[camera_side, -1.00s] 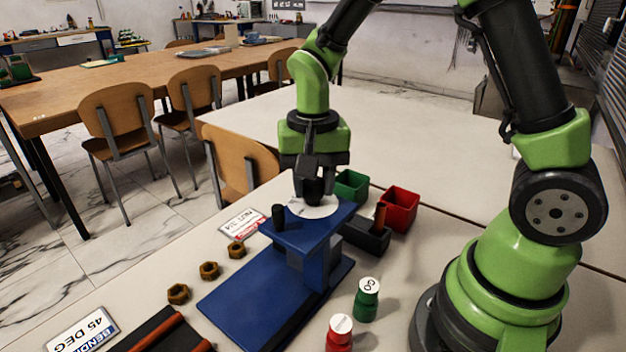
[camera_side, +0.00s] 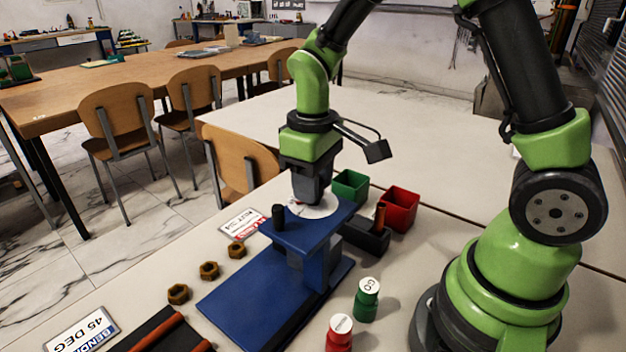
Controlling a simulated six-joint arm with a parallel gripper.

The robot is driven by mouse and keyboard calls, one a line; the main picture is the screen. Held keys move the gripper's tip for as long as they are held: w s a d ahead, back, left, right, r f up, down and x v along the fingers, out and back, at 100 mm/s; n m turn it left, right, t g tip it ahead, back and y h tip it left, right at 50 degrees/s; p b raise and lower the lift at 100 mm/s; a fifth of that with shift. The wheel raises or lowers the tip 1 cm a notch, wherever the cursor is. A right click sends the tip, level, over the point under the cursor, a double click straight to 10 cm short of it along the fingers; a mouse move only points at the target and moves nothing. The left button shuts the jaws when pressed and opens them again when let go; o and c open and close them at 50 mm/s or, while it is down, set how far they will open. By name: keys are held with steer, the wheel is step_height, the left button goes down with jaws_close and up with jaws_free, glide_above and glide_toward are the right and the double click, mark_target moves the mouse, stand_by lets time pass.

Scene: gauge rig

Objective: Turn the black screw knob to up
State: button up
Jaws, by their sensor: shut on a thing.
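My gripper (camera_side: 312,193) points straight down over the white dial disc (camera_side: 318,209) on top of the blue rig (camera_side: 333,213). It is shut on the black screw knob at the middle of the disc. The fingers hide nearly all of the knob, so its pointing direction cannot be read. A short black post (camera_side: 279,217) stands upright on the rig's top plate, left of the gripper and apart from it.
Green (camera_side: 350,187) and red (camera_side: 400,209) bins and a dark tray (camera_side: 367,238) stand right of the rig. A green bottle (camera_side: 367,300) and a red bottle (camera_side: 339,334) stand in front. Several brass nuts (camera_side: 209,271) lie left.

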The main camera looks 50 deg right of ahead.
steer(key=n, duration=0.3)
steer(key=shift+n, duration=2.2)
steer(key=o, duration=0.9)
step_height(320, 180, up, 10)
steer(key=shift+s, duration=0.1)
